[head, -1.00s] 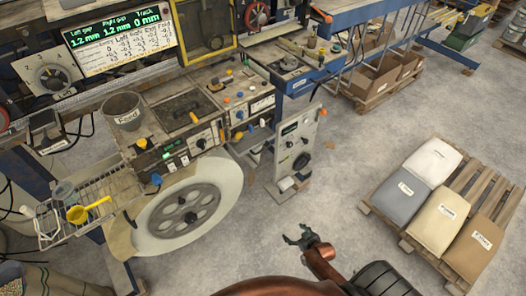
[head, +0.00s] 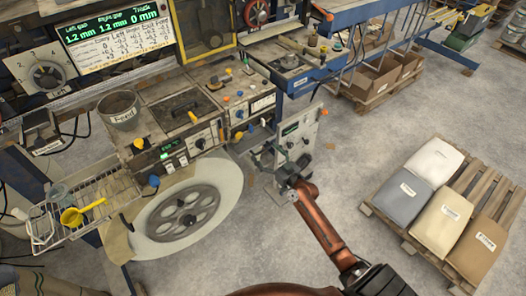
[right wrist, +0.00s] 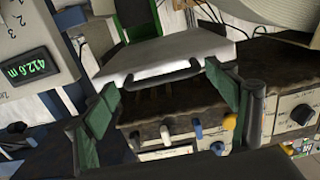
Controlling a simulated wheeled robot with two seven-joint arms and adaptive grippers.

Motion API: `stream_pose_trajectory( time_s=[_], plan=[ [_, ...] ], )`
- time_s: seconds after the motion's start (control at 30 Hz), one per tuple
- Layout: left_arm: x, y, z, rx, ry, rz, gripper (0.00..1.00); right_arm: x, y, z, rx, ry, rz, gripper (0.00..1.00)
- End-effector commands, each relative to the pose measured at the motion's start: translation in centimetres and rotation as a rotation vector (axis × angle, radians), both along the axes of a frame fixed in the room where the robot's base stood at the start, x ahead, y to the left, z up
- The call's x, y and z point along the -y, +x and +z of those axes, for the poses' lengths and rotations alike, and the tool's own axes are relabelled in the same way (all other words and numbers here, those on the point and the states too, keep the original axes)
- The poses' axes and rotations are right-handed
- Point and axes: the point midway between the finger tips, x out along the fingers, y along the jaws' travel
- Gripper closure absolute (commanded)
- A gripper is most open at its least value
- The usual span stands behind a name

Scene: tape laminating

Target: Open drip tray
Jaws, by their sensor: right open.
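The drip tray (right wrist: 178,50) shows in the right wrist view as a pale, worn, flat-topped piece. A dark bar handle (right wrist: 163,73) runs along its near edge. My right gripper (right wrist: 160,84) is open and empty. Its two green fingers stand to the left and right of the handle, and I cannot tell whether they touch it. In the head view my right gripper (head: 266,157) is at the machine's lower front, beside the grey panel box, and the tray is hard to make out there. My left gripper is not in view.
A grey panel box (head: 298,135) with a dial stands close to my right gripper. A large disc-shaped reel (head: 187,212) is to the left. Pallet sacks (head: 442,215) lie right, with clear floor between.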

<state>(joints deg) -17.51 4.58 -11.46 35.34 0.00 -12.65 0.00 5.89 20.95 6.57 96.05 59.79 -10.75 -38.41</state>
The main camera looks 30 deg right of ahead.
Motion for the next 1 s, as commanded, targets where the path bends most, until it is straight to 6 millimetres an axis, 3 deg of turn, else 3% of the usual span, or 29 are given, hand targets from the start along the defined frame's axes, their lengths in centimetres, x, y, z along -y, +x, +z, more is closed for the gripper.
stream_pose_trajectory(
  time_s=[0.2, 0.47, 1.0],
  plan=[
    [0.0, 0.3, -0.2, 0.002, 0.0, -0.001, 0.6, -0.1, 1.7, -0.1, -0.002, 0.002, -0.001, 0.21],
    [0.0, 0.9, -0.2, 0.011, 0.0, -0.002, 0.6, -0.1, 1.8, -0.1, -0.002, 0.001, 0.0, 0.21],
    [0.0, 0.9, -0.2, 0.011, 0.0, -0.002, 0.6, 0.0, 1.7, -0.1, -0.001, 0.0, -0.002, 0.57]
  ],
)
